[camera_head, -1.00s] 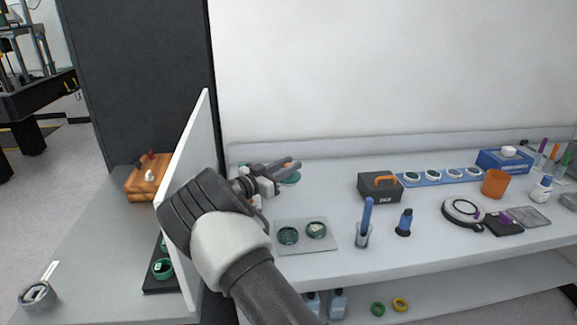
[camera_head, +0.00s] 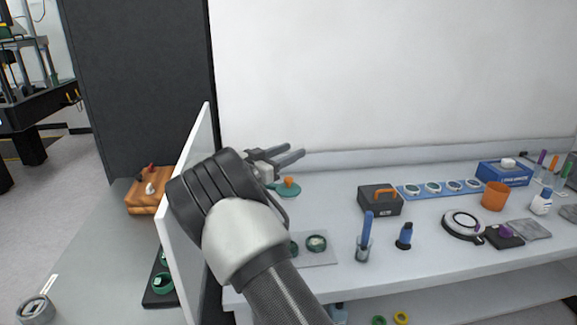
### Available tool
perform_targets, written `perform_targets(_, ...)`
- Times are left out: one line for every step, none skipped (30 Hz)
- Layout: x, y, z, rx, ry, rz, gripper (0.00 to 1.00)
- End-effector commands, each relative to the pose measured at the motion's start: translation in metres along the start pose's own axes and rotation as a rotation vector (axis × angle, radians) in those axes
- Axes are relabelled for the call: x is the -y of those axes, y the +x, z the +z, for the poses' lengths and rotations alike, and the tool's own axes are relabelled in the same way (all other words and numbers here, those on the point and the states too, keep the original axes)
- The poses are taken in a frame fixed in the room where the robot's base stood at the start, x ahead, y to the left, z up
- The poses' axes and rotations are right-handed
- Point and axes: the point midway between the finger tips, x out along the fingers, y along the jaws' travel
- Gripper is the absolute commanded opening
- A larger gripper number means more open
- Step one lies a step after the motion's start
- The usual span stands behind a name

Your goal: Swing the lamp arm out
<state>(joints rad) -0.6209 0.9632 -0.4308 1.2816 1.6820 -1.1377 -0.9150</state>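My gripper (camera_head: 294,150) is raised over the back left of the white bench, in front of the pale wall. Its two fingers are apart with nothing between them and point to the right. A green disc with an orange knob (camera_head: 289,187) sits on the bench just below the fingers. I cannot make out a lamp arm for certain in this view. My forearm and wrist hide part of the bench's left end.
A white upright panel (camera_head: 190,190) stands close left of my wrist. A wooden block (camera_head: 148,194) is left.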

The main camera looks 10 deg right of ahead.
Motion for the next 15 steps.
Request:
perform_targets(0.0,0.0,-0.0056,0.0,0.001,0.0,0.4)
perform_targets(0.0,0.0,-0.0075,0.0,0.001,0.0,0.4)
perform_targets(0.0002,-0.0002,-0.0092,0.0,0.0,-0.001,0.4)
perform_targets(0.0002,-0.0003,-0.0101,0.0,0.0,-0.001,0.4)
perform_targets(0.0003,-0.0003,-0.0107,0.0,0.0,-0.001,0.4)
perform_targets(0.0004,-0.0004,-0.0111,0.0,0.0,-0.001,0.4)
perform_targets(0.0004,-0.0004,-0.0112,0.0,0.0,-0.001,0.4)
perform_targets(0.0004,-0.0004,-0.0112,0.0,-0.001,-0.001,0.4)
perform_targets(0.0004,-0.0004,-0.0111,0.0,-0.001,-0.001,0.4)
perform_targets(0.0004,-0.0003,-0.0112,0.0,-0.001,-0.001,0.4)
perform_targets(0.0004,-0.0004,-0.0112,0.0,0.0,-0.001,0.4)
perform_targets(0.0004,-0.0003,-0.0112,0.0,0.0,-0.001,0.38)
perform_targets(0.0004,-0.0002,-0.0114,0.0,0.0,-0.002,0.33)
perform_targets(0.0003,0.0004,-0.0125,0.001,0.002,-0.004,0.28)
perform_targets(0.0006,0.002,-0.0156,0.003,0.006,-0.012,0.21)
